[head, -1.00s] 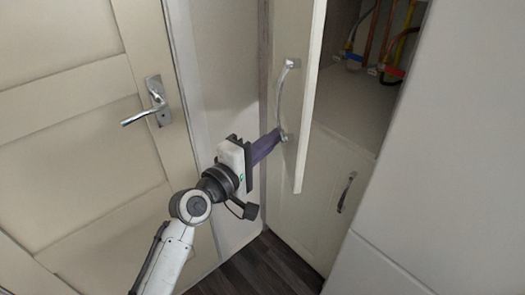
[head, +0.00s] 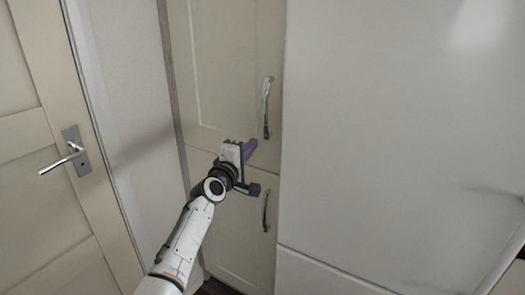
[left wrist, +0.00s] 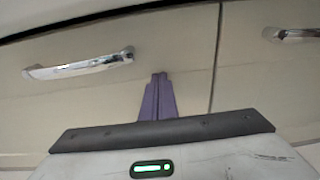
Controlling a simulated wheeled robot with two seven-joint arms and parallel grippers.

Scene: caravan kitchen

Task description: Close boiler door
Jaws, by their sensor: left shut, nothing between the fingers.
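The boiler door (head: 225,75) is the tall cream upper door in the head view. It now lies flat in line with the cabinet front, and the compartment behind it is hidden. Its chrome handle (head: 266,107) is upright near its right edge; the left wrist view shows the door face (left wrist: 110,95) and the handle (left wrist: 80,66). My left gripper (head: 249,149) is shut and empty. Its purple fingers (left wrist: 158,98) are at the lower part of the door, below the handle; I cannot tell whether they touch it. My right gripper is not in view.
A lower cupboard door (head: 235,225) with its own handle (head: 266,211) is below. A large pale panel (head: 390,130) stands to the right. A room door (head: 30,150) with a lever handle (head: 65,156) is on the left.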

